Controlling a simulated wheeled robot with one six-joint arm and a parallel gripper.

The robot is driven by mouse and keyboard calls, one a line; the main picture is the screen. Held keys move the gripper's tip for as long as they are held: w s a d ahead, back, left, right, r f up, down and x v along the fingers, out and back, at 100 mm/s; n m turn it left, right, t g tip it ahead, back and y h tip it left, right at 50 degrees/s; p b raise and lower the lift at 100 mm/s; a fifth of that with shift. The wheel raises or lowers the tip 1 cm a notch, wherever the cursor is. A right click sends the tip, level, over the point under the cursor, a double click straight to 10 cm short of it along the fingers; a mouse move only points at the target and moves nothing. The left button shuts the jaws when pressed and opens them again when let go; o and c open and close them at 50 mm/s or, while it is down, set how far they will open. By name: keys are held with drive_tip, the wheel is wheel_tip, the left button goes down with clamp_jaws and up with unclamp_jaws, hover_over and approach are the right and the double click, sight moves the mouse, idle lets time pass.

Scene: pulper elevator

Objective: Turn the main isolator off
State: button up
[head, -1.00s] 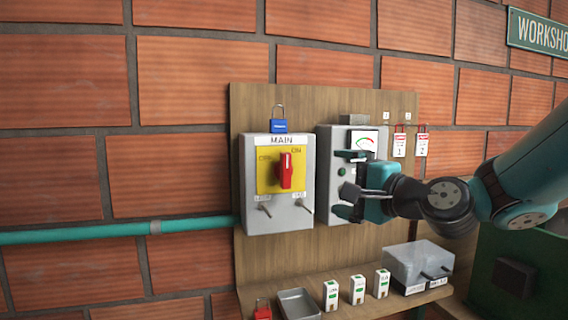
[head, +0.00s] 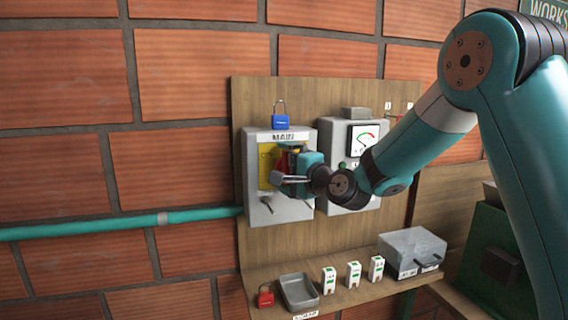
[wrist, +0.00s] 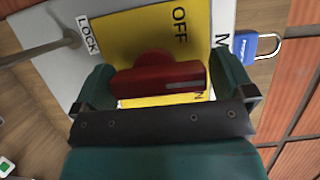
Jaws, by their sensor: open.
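The main isolator is a grey box (head: 251,200) with a yellow plate (head: 265,165) and a red handle. In the wrist view the red handle (wrist: 150,82) lies across the yellow plate (wrist: 130,35), its pale mark towards the MAIN side; OFF reads clearly and ON is mostly covered. My gripper (head: 286,165) is open in front of the box. In the wrist view its two fingers (wrist: 168,88) stand at either end of the handle, with small gaps visible. In the head view my gripper hides most of the handle.
A blue padlock (head: 281,122) sits on top of the box. A metal lever by the LOCK label (wrist: 70,40) sticks out. A meter box (head: 340,207) stands close on the right. The shelf below holds a metal tray (head: 299,306), a red padlock (head: 265,297) and several small white blocks.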

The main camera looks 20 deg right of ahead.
drive_tip(key=shift+w+a, duration=0.1)
drive_tip(key=c, duration=0.6)
drive_tip(key=shift+c, duration=0.2)
